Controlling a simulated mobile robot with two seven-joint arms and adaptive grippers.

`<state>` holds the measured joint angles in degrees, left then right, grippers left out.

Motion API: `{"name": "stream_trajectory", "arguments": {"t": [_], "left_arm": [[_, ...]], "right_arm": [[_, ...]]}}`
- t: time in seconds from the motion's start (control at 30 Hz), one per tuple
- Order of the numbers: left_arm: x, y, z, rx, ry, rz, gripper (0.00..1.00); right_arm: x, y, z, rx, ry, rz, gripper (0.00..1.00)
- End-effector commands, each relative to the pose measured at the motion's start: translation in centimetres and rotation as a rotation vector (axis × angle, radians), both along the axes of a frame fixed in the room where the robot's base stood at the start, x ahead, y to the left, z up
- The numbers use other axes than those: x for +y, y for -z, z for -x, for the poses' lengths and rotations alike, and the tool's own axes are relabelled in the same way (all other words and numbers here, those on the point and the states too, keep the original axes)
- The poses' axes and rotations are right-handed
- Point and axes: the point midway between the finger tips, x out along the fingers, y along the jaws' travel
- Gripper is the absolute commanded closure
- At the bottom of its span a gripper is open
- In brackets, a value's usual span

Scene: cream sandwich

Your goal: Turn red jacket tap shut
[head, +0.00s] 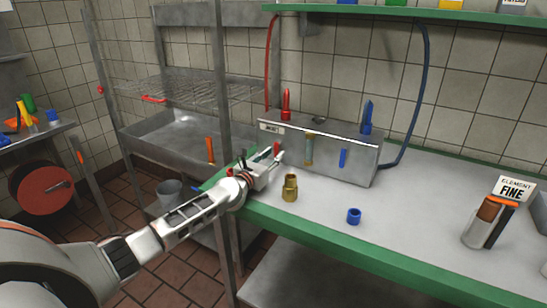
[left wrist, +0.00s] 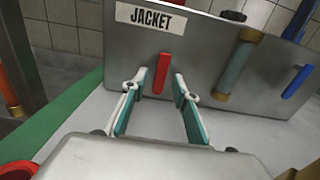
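The red jacket tap (left wrist: 162,73) is a flat red lever on the front of a steel box (left wrist: 215,85), just below the JACKET label (left wrist: 151,17). It hangs nearly upright in the left wrist view. In the head view the tap (head: 277,149) is partly hidden by my gripper. My left gripper (left wrist: 160,88) is open, its two teal-padded fingers on either side of the lever with gaps visible. I cannot tell how far the fingertips reach along it. My right gripper is not in view.
A sight tube (head: 309,149) and a blue lever (head: 343,158) are on the same box front. A brass fitting (head: 290,188) and a blue ring (head: 354,216) stand on the green-edged bench (head: 400,230). An orange handle (head: 210,149) is left of my gripper.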

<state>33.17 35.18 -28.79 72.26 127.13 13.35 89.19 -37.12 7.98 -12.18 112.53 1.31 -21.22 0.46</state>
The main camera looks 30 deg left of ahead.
Motion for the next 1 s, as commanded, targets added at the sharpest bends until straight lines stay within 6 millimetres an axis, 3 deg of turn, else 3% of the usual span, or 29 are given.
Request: {"name": "stream_trajectory", "arguments": {"t": [0.3, 0.33, 0.43, 1.0], "left_arm": [[-0.02, -0.04, -0.31, 0.000, 0.001, -0.001, 0.71], [-0.02, -0.05, -0.31, 0.000, 0.001, -0.001, 0.73], [-0.02, -0.04, -0.30, 0.000, 0.001, -0.001, 0.99], [0.33, -0.21, -0.30, 0.000, 0.000, -0.107, 1.00]], "right_arm": [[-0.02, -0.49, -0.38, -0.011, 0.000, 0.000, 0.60], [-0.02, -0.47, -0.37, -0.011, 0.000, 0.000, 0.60], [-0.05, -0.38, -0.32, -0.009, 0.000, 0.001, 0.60], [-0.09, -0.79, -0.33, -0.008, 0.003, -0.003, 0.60]]}}
